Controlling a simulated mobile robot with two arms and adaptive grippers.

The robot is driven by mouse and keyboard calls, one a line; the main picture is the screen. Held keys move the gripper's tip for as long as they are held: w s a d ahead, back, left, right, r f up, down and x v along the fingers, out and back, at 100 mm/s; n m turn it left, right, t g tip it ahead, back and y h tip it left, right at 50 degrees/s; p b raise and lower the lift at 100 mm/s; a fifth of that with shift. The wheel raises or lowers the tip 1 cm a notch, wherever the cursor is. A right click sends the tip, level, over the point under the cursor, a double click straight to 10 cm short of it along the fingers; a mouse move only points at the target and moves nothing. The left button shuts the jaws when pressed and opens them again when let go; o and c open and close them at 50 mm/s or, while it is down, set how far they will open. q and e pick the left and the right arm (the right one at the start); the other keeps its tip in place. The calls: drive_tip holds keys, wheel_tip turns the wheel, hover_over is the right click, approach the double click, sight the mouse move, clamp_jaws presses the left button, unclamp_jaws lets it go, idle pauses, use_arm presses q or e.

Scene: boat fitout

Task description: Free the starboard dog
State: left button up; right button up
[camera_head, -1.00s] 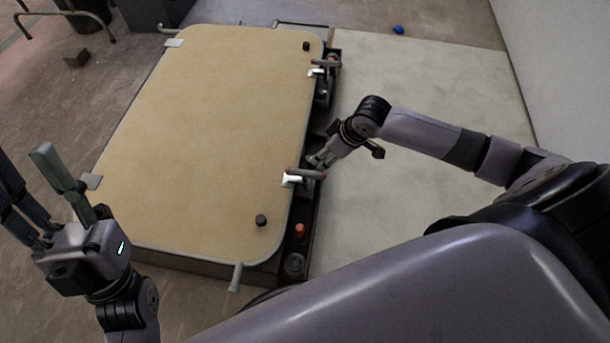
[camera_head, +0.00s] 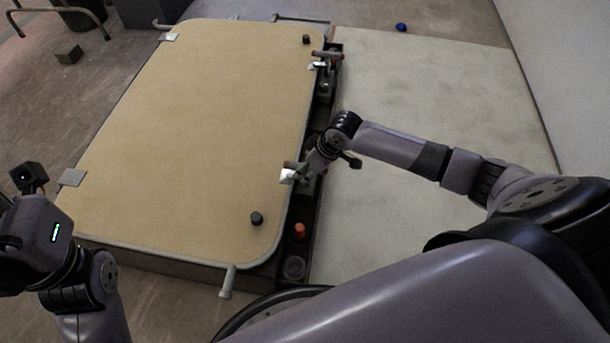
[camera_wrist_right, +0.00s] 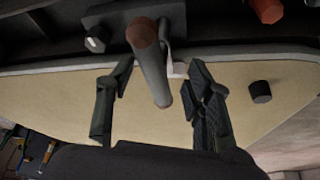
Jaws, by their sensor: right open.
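A tan hatch panel (camera_head: 195,120) has two dogs on its right edge. The near dog (camera_head: 289,175) has a grey lever with a brown tip and a white bracket. The far dog (camera_head: 318,65) is similar; which one is called starboard is not marked. My right gripper (camera_head: 303,172) is at the near dog. In the right wrist view its fingers (camera_wrist_right: 160,68) are open, one on each side of the dog's lever (camera_wrist_right: 155,75); contact cannot be told. My left gripper (camera_head: 28,240) is at the left edge, away from the panel, its fingers not visible.
Black knobs (camera_head: 257,218) sit on the panel. An orange knob (camera_head: 300,230) and a round fitting (camera_head: 294,267) are in the dark channel along its right side. A grey handle (camera_head: 227,281) sticks out at the near edge. The pale deck (camera_head: 430,110) at right is clear apart from my arm.

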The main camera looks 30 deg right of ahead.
drive_tip(key=shift+b+x, duration=0.65)
drive_tip(key=shift+x, duration=1)
drive_tip(key=shift+c, duration=0.4)
